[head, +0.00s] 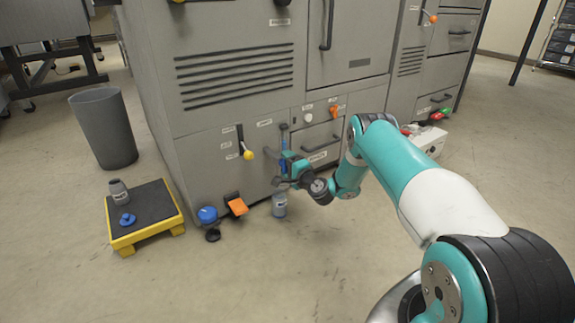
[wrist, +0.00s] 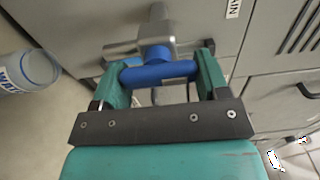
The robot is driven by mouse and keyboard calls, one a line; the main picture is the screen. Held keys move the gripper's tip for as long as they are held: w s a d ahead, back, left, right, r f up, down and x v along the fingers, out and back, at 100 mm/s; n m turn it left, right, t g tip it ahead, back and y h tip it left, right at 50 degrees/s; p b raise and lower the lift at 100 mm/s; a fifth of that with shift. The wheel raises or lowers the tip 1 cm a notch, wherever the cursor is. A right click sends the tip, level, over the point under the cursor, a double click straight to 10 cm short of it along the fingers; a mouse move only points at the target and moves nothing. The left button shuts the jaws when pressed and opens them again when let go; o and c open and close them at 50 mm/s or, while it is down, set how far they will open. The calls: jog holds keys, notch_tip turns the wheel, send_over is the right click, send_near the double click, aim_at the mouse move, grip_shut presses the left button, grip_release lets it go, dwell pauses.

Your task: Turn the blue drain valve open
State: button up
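The blue drain valve (wrist: 158,73) has a crossbar handle on a grey metal body on the machine's front, beside a label ending in "AIN". In the wrist view the handle lies crosswise between the two green fingers of my gripper (wrist: 160,82), one finger at each end of the bar. The bar about fills the space between them. Whether the fingers press on it or only stand around it cannot be told. In the head view my gripper (head: 288,168) is low at the machine front and partly hides the valve.
A labelled bottle (head: 279,206) stands on the floor below the valve and also shows in the wrist view (wrist: 30,72). A yellow-handled lever (head: 247,153), an orange pedal (head: 237,206) and a blue knob (head: 207,214) are to the left. A yellow-edged platform (head: 147,232) stands further left.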

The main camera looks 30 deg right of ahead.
jog(key=o, duration=0.4)
jog(key=shift+o, duration=0.2)
jog(key=shift+s, duration=0.15)
jog(key=s+p, duration=1.7)
jog(key=p, duration=0.6)
jog(key=shift+s+d, duration=0.15)
jog(key=shift+d, duration=0.2)
